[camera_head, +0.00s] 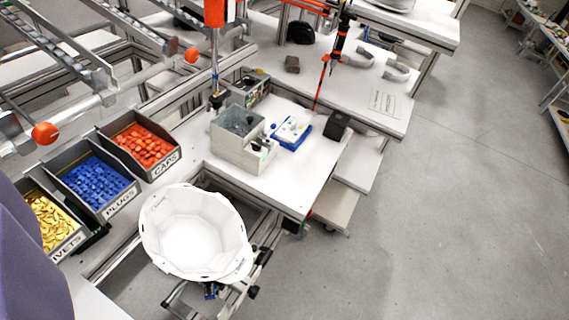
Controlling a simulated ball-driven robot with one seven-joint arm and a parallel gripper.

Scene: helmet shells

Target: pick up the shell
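A white helmet shell (193,232) sits at the lower left of the middle, open side up, so I see into its hollow. It rests on or in a holder at the front of the workbench; a dark clamp-like part (262,256) shows at its right edge. What supports it underneath is mostly hidden. My gripper is not visible in this view.
Bins of red caps (143,144), blue plugs (96,181) and yellow rivets (52,220) stand left of the shell. A grey box (237,150) and a blue-and-white fixture (291,132) are on the bench (290,190) behind. Open grey floor (430,220) lies to the right.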

